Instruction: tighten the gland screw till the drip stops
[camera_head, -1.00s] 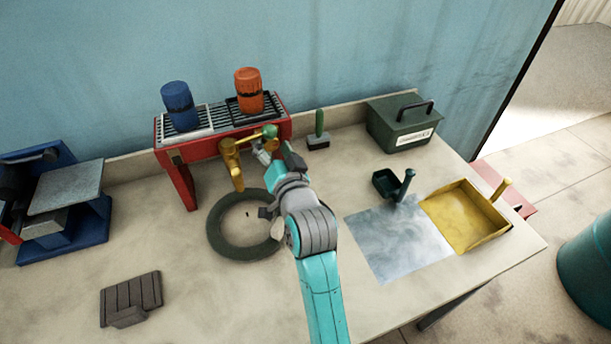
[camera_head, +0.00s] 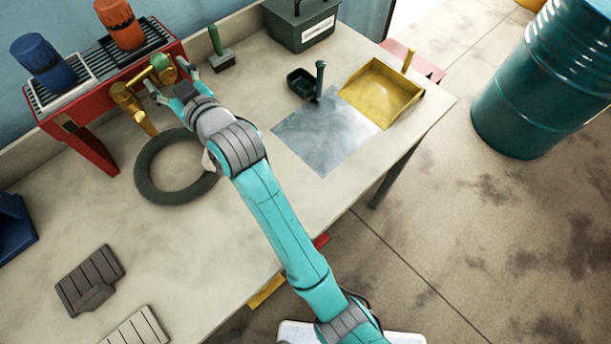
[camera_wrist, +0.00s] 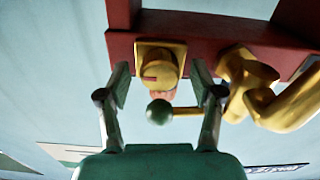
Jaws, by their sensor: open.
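My gripper (camera_head: 170,80) is open at the brass tap (camera_head: 124,98) on the front of the red stand. In the wrist view its two fingers (camera_wrist: 160,88) are spread on either side of a round yellow part (camera_wrist: 158,69) with a red mark, on a square yellow plate. This part may be the gland screw. A green ball (camera_wrist: 159,112) on a yellow lever is between the fingers, nearer the camera. The tap's yellow spout (camera_wrist: 290,105) is to the right of the right finger. I cannot see a drip, nor whether the fingers touch anything.
The red stand (camera_head: 93,150) carries a blue canister (camera_head: 42,66) and an orange canister (camera_head: 120,25). A dark ring (camera_head: 150,190) lies below the tap. A brush (camera_head: 218,52), green box (camera_head: 300,22), small dark scoop (camera_head: 303,85) and yellow dustpan (camera_head: 378,90) are to the right.

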